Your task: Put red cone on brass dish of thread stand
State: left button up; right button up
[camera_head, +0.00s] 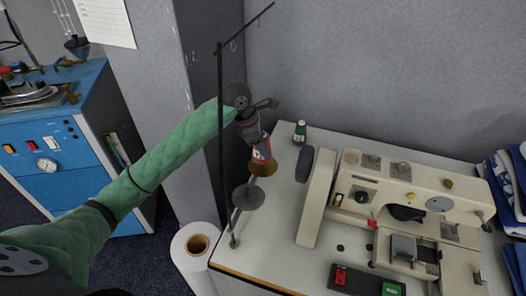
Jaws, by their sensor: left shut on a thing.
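My left gripper (259,141) comes in from the left on a green-sleeved arm and is shut on the red cone (262,153). The cone is roughly upright, slightly tilted, and partly hidden by the fingers. The thread stand (220,130) is a thin dark pole at the table's left edge with a bar at its top. Its brass dish (262,169) shows directly under the cone; I cannot tell whether they touch. A grey dish (248,197) of the stand is lower and nearer. My right gripper is not in view.
A cream sewing machine (400,185) fills the table's right side. A small green spool (300,132) stands behind the stand. A red and green switch box (365,282) is at the front. A white roll (195,262) stands left of the table, a blue steam unit (65,150) farther left.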

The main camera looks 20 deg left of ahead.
pick_arm(q)
notch_tip(320, 180, down, 3)
jog(key=shift+f, duration=0.15)
jog(key=shift+f+b, duration=0.1)
jog(key=shift+b, duration=0.2)
jog(key=o, duration=0.8)
jog(key=shift+o, duration=1.4)
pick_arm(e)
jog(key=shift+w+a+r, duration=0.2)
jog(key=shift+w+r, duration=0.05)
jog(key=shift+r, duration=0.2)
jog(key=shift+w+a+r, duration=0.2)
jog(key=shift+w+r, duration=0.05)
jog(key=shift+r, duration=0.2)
